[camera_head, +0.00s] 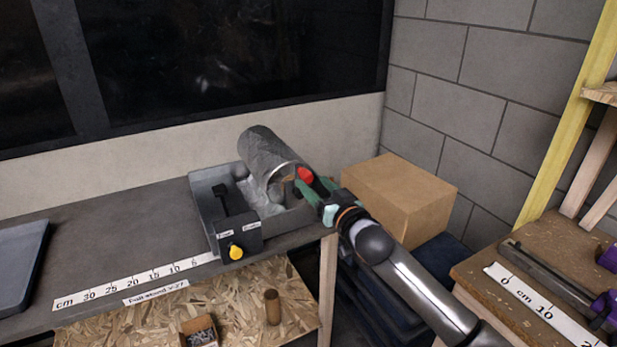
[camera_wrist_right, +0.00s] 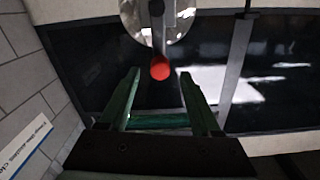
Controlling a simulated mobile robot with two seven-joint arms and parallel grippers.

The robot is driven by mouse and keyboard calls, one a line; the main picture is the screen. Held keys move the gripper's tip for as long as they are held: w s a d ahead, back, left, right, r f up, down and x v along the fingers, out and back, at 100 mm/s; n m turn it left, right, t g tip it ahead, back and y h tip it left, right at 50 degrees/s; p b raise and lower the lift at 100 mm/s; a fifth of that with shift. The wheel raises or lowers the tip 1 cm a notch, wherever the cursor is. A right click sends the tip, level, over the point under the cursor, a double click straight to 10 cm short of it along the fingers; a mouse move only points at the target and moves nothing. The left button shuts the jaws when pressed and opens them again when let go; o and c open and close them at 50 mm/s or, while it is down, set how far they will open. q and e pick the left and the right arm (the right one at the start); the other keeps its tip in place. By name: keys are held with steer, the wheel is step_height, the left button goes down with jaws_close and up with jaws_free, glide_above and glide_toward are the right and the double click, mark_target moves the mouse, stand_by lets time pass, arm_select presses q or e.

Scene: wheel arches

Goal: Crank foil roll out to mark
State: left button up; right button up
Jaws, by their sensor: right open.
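A silver foil roll (camera_head: 265,152) sits in a grey dispenser (camera_head: 203,200) at the right end of the dark bench. A red crank knob (camera_head: 306,175) is on the roll's right side; the red knob (camera_wrist_right: 160,68) and roll end (camera_wrist_right: 181,18) also show in the right wrist view. My right gripper (camera_head: 312,188) has green fingers and is open beside the knob. In the wrist view its fingertips (camera_wrist_right: 160,75) are apart, with the knob between and just beyond them. The dispenser's front box has a yellow knob (camera_head: 236,252). My left gripper is not in view.
A white cm scale (camera_head: 135,281) runs along the bench's front edge. A cardboard box (camera_head: 398,196) stands right of my gripper. A wooden bench (camera_head: 480,268) with another scale is at far right. A grey tray (camera_head: 22,262) lies at left; the bench between is clear.

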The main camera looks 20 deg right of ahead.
mark_target(309, 179)
steer(key=shift+w+a, duration=0.1)
steer(key=shift+w, duration=1.8)
jaws_close()
